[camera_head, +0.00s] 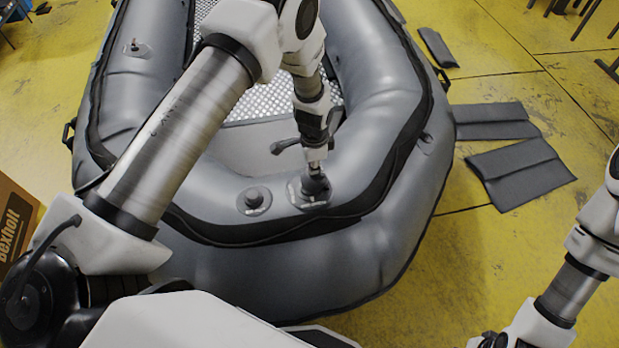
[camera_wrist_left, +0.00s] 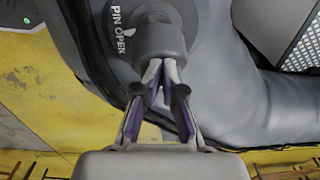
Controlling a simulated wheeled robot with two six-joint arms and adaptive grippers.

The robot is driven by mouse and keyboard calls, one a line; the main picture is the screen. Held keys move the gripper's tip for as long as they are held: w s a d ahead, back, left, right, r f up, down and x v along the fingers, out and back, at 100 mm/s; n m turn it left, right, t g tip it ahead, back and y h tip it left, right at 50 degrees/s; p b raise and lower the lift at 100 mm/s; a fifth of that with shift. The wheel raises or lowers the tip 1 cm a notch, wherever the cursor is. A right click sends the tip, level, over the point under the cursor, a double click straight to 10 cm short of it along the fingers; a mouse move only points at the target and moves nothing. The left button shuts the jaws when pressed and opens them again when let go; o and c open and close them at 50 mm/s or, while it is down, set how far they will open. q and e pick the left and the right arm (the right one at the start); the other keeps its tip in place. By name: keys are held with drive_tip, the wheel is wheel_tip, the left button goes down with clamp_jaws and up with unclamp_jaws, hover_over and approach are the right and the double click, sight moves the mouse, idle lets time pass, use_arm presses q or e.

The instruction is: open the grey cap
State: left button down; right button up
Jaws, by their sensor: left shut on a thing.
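The grey cap (camera_head: 316,186) is a dark grey knob on a round base on the near tube of the grey inflatable boat (camera_head: 250,290). In the left wrist view the cap (camera_wrist_left: 160,42) fills the top middle, with a disc behind it lettered "PIN OPEN". My left gripper (camera_head: 314,166) reaches down to the cap from above. In the wrist view its two fingertips (camera_wrist_left: 163,72) are close together at the cap's near end, shut on it. The exact contact is partly hidden. My right gripper is not in view; only part of the right arm shows at the right edge.
A second, smaller dark cap (camera_head: 254,197) sits just left of the held one. A black handle (camera_head: 285,146) lies behind. Dark flat pads (camera_head: 520,170) lie on the yellow floor (camera_head: 500,260) at right. A cardboard box (camera_head: 15,215) stands at the left edge.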

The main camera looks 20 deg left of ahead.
use_arm(q)
drive_tip(key=shift+s+a+p, duration=0.15)
drive_tip(key=shift+a+p, duration=0.2)
drive_tip(key=shift+p, duration=0.15)
drive_tip(key=shift+a+r+p, duration=0.25)
drive_tip(key=shift+a+p, duration=0.05)
drive_tip(key=s+a+r+p, duration=0.2)
drive_tip(key=a+r+p, duration=0.1)
drive_tip(key=shift+s+a, duration=0.15)
drive_tip(key=shift+a, duration=0.1)
